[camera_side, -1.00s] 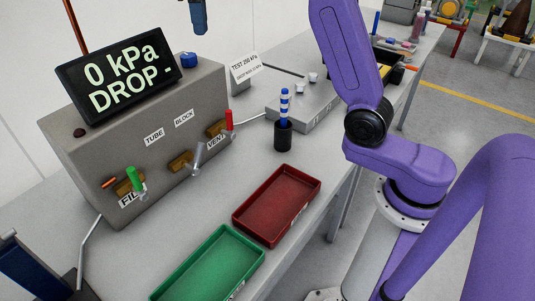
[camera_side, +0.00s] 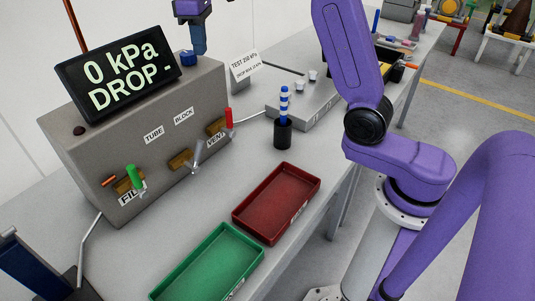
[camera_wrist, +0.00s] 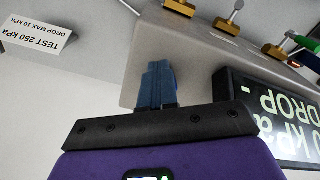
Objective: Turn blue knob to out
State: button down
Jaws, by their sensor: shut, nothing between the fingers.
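The blue knob (camera_side: 187,59) sits on top of the grey test box (camera_side: 150,150), just right of the display. My gripper (camera_side: 199,52) hangs pointing down at the knob, its blue fingers together with nothing between them. In the side view the fingertips overlap the knob's right edge; I cannot tell whether they touch it. The knob's pointer and any position marks are not readable.
The display (camera_side: 118,82) reads 0 kPa DROP - and stands close left of the knob. Green (camera_side: 132,178) and red (camera_side: 229,119) handled valves and a grey lever are on the box front. A test sign (camera_side: 245,67) stands behind. Red and green trays lie in front.

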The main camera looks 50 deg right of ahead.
jog(key=shift+s+f, duration=0.1)
jog(key=shift+f, duration=0.55)
jog(key=shift+w+a, duration=0.15)
jog(key=shift+w, duration=0.05)
jog(key=shift+w+d, duration=0.15)
jog(key=shift+d, duration=0.35)
dwell(0.3)
jog(key=shift+d, duration=0.2)
jog(key=shift+s+d, duration=0.2)
jog(key=shift+s, duration=0.05)
notch_tip(320, 180, up, 6)
jog(key=shift+a+r, duration=0.15)
jog(key=shift+a, duration=0.15)
dwell(0.5)
